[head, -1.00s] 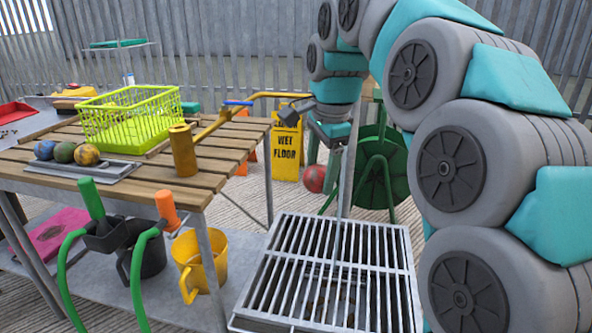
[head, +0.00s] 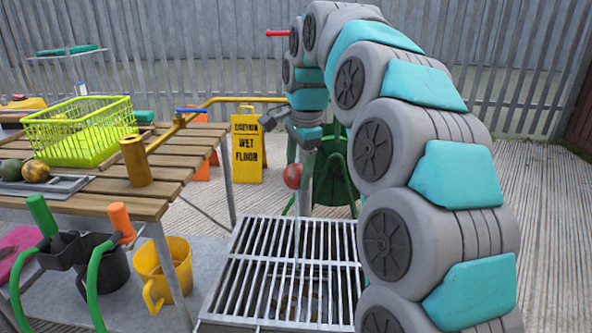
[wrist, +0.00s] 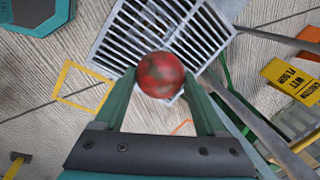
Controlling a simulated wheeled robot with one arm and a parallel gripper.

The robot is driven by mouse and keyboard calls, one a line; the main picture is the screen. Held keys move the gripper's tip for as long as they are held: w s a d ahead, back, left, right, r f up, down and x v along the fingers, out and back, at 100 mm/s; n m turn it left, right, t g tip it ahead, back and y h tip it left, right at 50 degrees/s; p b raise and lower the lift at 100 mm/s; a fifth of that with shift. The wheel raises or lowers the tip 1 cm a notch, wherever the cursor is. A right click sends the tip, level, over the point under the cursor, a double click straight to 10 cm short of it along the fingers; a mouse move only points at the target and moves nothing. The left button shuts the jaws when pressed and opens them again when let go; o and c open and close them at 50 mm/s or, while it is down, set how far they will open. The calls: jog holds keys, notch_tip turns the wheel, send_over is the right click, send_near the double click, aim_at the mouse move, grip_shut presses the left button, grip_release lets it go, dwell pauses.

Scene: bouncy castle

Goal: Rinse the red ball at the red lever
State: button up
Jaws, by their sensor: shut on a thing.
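The red ball (wrist: 160,75), with darker patches, sits between the two teal fingers of my gripper (wrist: 160,84) in the wrist view. My gripper is shut on it. In the head view the ball (head: 293,176) hangs beneath my wrist, near the far edge of the metal drain grating (head: 232,283). The grating (wrist: 128,42) also shows beyond the ball in the wrist view. A red handle (head: 278,33), apparently the red lever, sticks out left of the top of my arm; its post is mostly hidden by the arm.
A slatted table (head: 190,160) at left holds a yellow-green basket (head: 62,137), balls and a brass cylinder (head: 136,160). A wet floor sign (head: 248,152) and green hose reel (head: 335,180) stand behind. Hoses and a yellow jug (head: 165,270) are left of the grating.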

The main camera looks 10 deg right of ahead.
jog(key=w+d+f+p, duration=0.1)
jog(key=w+d+f, duration=0.1)
jog(key=w, duration=0.6)
jog(key=shift+d+p, duration=0.3)
jog(key=shift+d, duration=0.35)
jog(key=shift+s+d+r, duration=0.1)
jog(key=shift+s+d, duration=0.05)
jog(key=shift+s+d, duration=0.15)
jog(key=shift+d, duration=0.25)
jog(key=shift+a, duration=0.15)
dwell(0.4)
jog(key=shift+w+a, duration=0.25)
jog(key=shift+a, duration=0.15)
jog(key=shift+d, duration=0.15)
